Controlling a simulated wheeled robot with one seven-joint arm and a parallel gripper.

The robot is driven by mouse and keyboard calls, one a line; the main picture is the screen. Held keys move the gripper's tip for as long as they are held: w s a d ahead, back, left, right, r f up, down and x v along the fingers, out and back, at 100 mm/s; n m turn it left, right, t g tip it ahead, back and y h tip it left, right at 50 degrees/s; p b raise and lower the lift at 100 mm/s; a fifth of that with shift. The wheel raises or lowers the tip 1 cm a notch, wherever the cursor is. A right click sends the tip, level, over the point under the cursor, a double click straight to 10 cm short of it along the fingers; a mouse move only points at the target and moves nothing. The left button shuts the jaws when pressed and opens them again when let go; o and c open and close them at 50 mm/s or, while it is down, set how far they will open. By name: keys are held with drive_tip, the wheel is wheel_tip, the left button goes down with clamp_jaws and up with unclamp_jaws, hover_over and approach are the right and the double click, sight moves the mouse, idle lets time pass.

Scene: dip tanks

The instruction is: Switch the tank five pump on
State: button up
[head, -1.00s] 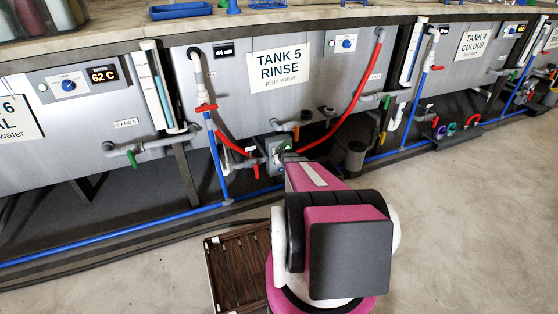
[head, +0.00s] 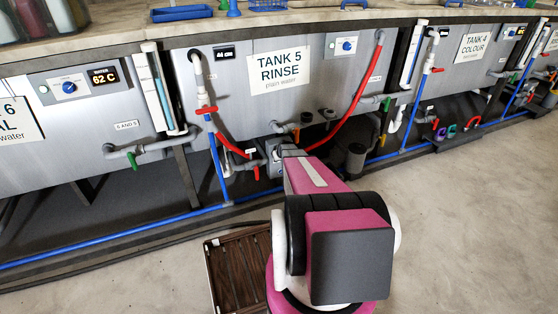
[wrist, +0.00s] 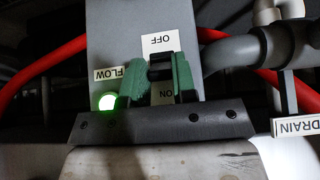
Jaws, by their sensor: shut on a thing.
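The grey pump switch box (wrist: 112,45) fills the middle of the wrist view, with OFF and ON labels upside down. Its black switch (wrist: 160,66) sits between the green fingertips of my gripper (wrist: 159,80), which is shut on it. The switch's exact position is hard to tell behind the fingers. A green lamp (wrist: 108,102) beside the FLOW label is lit. In the head view the pump box (head: 273,160) is low under the tank five panel (head: 225,80), marked TANK 5 RINSE; my arm hides the gripper and part of the box.
A red hose (wrist: 45,68) runs behind the box, and a grey pipe (wrist: 232,52) is close on its right near a DRAIN tag (wrist: 298,126). A blue floor pipe (head: 110,238) runs along the tanks. A brown slatted crate (head: 238,270) stands beside my base.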

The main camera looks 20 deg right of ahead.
drive_tip(key=shift+w, duration=0.1)
idle(0.4)
drive_tip(key=o, duration=0.9)
drive_tip(key=v, duration=1.1)
drive_tip(key=shift+w, duration=0.1)
